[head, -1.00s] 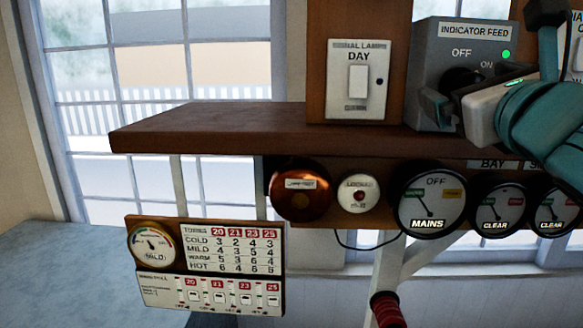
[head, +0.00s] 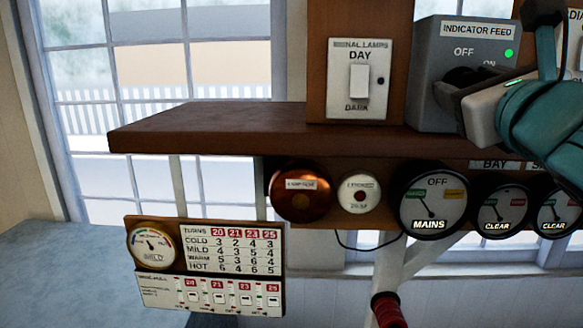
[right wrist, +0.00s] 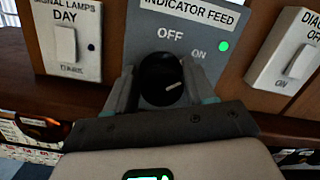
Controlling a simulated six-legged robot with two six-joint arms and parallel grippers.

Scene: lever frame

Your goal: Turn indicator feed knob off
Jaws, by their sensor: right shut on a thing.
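The indicator feed box (head: 440,60) is a grey box with OFF and ON marks, at the upper right of the head view. It also shows in the right wrist view (right wrist: 145,42). Its green lamp (right wrist: 224,46) is lit beside ON. The round black knob (right wrist: 158,72) has a pale pointer line slanting toward the right, on the ON side. My right gripper (right wrist: 160,88) is shut on the knob, one finger on each side. In the head view, my right gripper (head: 450,92) partly hides the knob. My left gripper is not in view.
A signal lamps switch (head: 357,80) stands left of the box on the wooden shelf (head: 210,125). A diagram switch box (right wrist: 288,50) is close on the right. Below the shelf are a copper bell (head: 300,192), several round dials and a red-handled lever (head: 387,308).

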